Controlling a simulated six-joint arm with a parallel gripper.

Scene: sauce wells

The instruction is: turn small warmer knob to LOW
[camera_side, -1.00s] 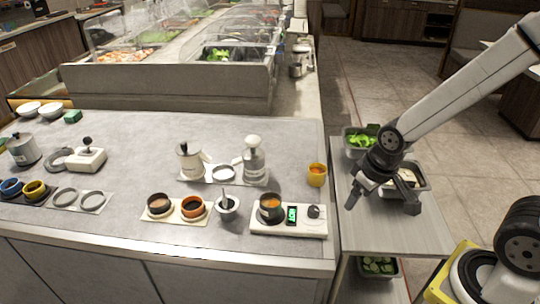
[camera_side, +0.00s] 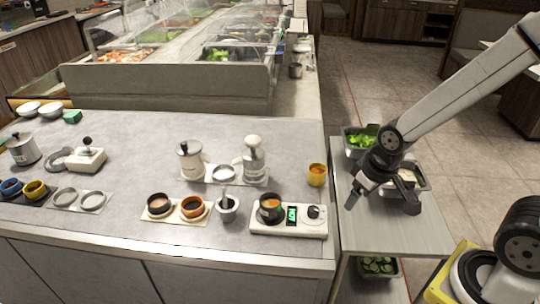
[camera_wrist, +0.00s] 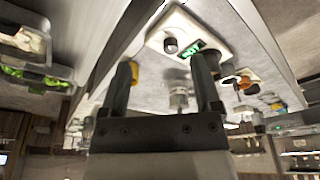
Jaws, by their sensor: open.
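The small warmer (camera_side: 290,230) is a flat white unit at the counter's front right corner. It holds a dark pot (camera_side: 270,206) with orange contents, a green lit display (camera_side: 292,214) and a dark round knob (camera_side: 314,211) at its right end. The display's text is too small to read for sure. In the wrist view, the knob (camera_wrist: 170,45) and display (camera_wrist: 192,48) show beyond my fingers. My gripper (camera_side: 381,200) is open and empty, above the side cart to the right of the warmer, apart from the knob. The knob's setting cannot be made out.
A yellow cup (camera_side: 317,175) stands behind the warmer. A small grey pot with a utensil (camera_side: 228,208) and two sauce cups on a tray (camera_side: 177,216) are to its left. Pump dispensers (camera_side: 254,160) stand further back. The cart (camera_side: 400,235) bears food pans (camera_side: 360,140).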

